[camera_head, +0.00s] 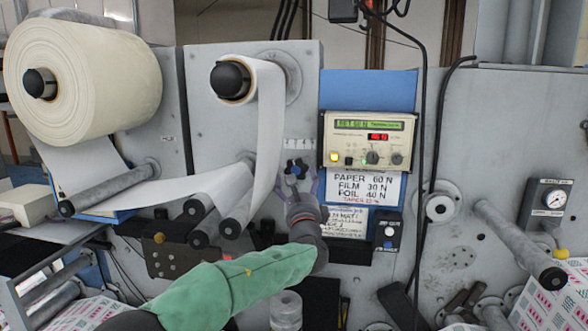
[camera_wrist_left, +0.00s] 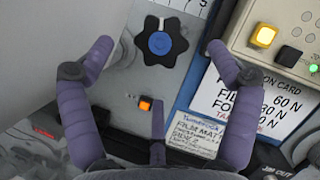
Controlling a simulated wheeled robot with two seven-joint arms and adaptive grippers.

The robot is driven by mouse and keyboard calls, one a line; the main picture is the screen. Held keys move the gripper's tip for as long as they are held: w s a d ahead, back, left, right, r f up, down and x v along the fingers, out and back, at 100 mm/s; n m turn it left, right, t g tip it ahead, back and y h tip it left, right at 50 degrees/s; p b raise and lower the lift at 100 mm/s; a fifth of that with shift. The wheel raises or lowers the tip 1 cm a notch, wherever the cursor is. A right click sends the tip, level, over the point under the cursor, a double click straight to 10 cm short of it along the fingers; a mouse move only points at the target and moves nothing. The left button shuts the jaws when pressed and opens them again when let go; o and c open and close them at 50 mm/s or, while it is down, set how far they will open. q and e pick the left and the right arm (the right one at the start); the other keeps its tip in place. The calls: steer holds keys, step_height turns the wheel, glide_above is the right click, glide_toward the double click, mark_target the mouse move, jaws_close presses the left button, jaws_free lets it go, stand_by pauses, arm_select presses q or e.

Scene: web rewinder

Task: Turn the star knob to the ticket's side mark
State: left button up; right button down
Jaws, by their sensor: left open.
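The dark star knob (camera_head: 296,168) with a blue centre sits on the grey panel, below a pale strip of scale marks (camera_head: 298,143). In the left wrist view the star knob (camera_wrist_left: 160,40) shows near the top, with part of the scale (camera_wrist_left: 188,6) above it. My left gripper (camera_head: 300,184) is open in front of the knob; in the wrist view its purple fingers (camera_wrist_left: 159,50) stand left and right of the knob, apparently apart from it. The handwritten ticket (camera_head: 345,222) is right of my wrist; it also shows in the wrist view (camera_wrist_left: 193,135), partly covered by a finger.
A control box (camera_head: 368,141) with lit displays and knobs is right of the star knob, above a printed tension card (camera_head: 362,189). A hanging paper web (camera_head: 266,125) passes close left of my gripper. Rollers (camera_head: 207,222) stick out lower left. A black cable hangs at right.

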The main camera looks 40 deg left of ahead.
mark_target(295, 170)
arm_select(q)
steer(key=p+x, duration=0.2)
steer(key=x, duration=0.5)
steer(key=shift+a+f, duration=0.1)
steer(key=shift+a, duration=0.05)
steer(key=shift+w+a+p, duration=0.2)
steer(key=shift+w+p, duration=0.2)
steer(key=shift+w+a, duration=0.1)
steer(key=shift+a, duration=0.05)
